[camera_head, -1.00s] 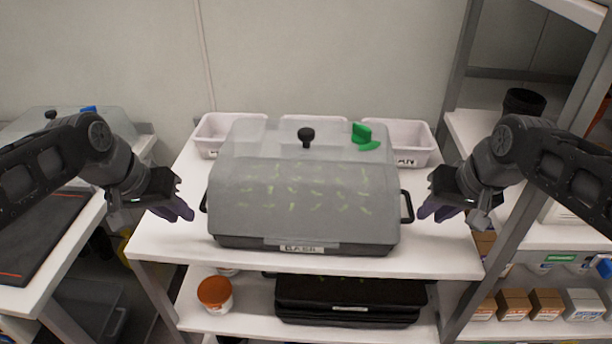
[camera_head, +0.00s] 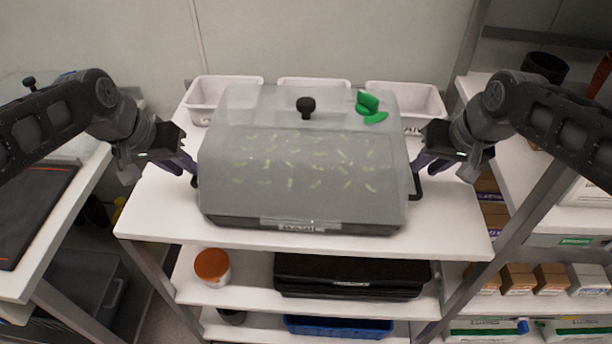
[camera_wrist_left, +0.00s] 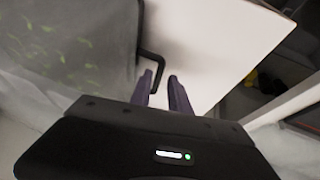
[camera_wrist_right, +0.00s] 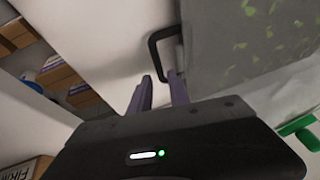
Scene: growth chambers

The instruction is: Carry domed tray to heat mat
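The domed tray (camera_head: 300,185) has a cloudy clear lid with a black knob, a green piece on top and a dark base with seedlings inside. It rests on the white shelf top. Its left handle (camera_wrist_left: 150,62) shows in the left wrist view between the fingertips of my left gripper (camera_wrist_left: 161,76), which is open. Its right handle (camera_wrist_right: 156,42) reaches between the fingertips of my right gripper (camera_wrist_right: 160,74), also open. A gap shows between the fingers in both wrist views. A flat dark mat (camera_head: 32,215), likely the heat mat, lies on the left bench.
White bins (camera_head: 222,92) stand behind the tray. A black tray (camera_head: 350,275) and an orange-lidded tub (camera_head: 212,268) sit on the shelf below. A grey shelf post (camera_head: 510,205) stands close on the right. A gap separates the shelf from the left bench.

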